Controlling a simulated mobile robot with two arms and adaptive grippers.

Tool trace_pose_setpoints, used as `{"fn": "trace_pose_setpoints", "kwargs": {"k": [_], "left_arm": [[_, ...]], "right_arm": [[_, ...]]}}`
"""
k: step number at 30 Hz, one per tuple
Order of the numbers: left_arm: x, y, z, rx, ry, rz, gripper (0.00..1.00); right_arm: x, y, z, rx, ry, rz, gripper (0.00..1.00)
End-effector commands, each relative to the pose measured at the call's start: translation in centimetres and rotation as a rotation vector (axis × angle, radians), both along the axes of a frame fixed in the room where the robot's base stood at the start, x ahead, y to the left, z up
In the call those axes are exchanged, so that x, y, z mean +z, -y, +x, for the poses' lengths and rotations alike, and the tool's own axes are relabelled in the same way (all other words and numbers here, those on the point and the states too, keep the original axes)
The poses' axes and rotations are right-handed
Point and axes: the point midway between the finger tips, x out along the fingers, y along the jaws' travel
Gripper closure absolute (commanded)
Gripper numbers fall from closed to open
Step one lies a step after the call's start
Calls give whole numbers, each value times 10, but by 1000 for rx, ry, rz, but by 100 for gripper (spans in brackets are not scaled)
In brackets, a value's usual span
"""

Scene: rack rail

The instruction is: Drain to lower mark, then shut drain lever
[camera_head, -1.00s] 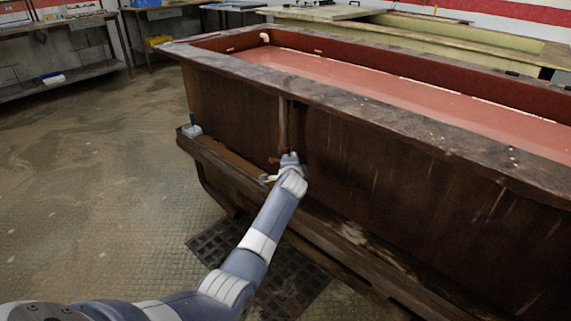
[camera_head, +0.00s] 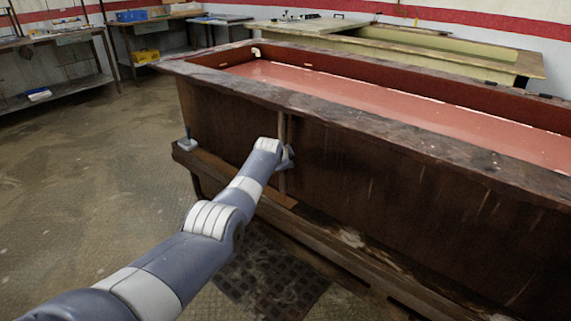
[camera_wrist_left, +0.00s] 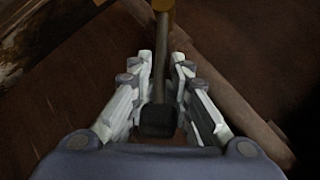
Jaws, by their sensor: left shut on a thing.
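A large dark brown tank (camera_head: 380,185) holds red liquid (camera_head: 390,105), its surface below the rim. A pale pipe elbow (camera_head: 256,52) shows inside its far left end, and a small pale mark (camera_head: 308,66) on the inner far wall; I cannot tell which marks are level marks. My left gripper (camera_head: 287,157) is at the tank's near side, by a vertical strip. In the left wrist view my left gripper (camera_wrist_left: 160,85) is shut around the drain lever (camera_wrist_left: 160,60), a thin bar with a dark block end and a brassy far end. The drain outlet is hidden. My right gripper is out of view.
A wooden ledge (camera_head: 325,243) runs along the tank's base, with a small grey item (camera_head: 187,141) at its left end. A dark floor grate (camera_head: 270,280) lies below. Workbenches (camera_head: 60,95) stand at the back left. The floor at left is clear.

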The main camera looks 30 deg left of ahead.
Motion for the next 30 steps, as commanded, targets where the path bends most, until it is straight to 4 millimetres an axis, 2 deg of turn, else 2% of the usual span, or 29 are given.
{"fn": "trace_pose_setpoints", "kwargs": {"k": [19, 20, 21, 30], "left_arm": [[2, -4, 1, 1, -11, -46, 100], [2, -4, 1, 1, -11, -46, 81], [2, -4, 1, 1, -11, -46, 72], [2, -4, 1, 0, -11, -45, 70]], "right_arm": [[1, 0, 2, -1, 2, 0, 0], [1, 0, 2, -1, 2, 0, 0], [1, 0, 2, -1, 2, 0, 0], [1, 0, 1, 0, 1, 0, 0]]}}
